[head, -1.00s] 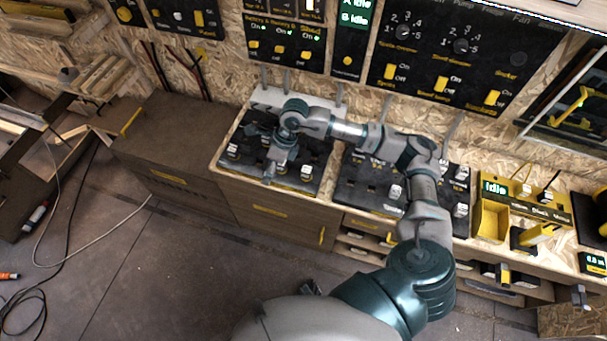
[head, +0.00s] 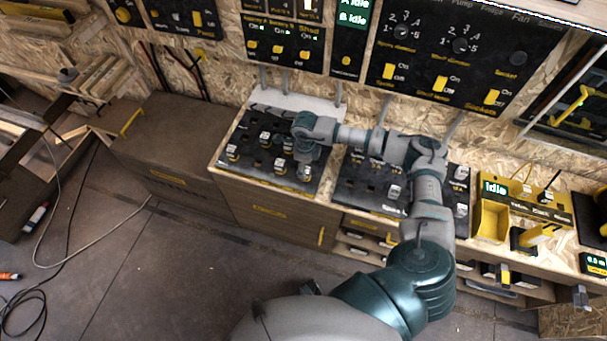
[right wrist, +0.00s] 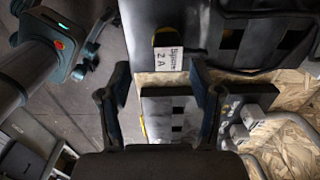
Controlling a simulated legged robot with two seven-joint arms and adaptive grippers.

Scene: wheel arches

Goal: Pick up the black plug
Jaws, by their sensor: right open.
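My right gripper (head: 303,170) is over the right part of the left black socket panel (head: 246,174). In the right wrist view its two fingers (right wrist: 162,88) are spread apart with nothing held between them. Several dark plugs with white labels (head: 232,152) stand on the panel in the head view. I cannot tell for sure which one is the black plug. My left gripper is not in view.
A second socket panel (head: 372,190) with more labelled plugs lies to the right, partly under my arm. Yellow trays (head: 491,222) stand further right. Switch boards (head: 455,60) hang on the wall behind. A bare brown cabinet top (head: 165,130) is at left.

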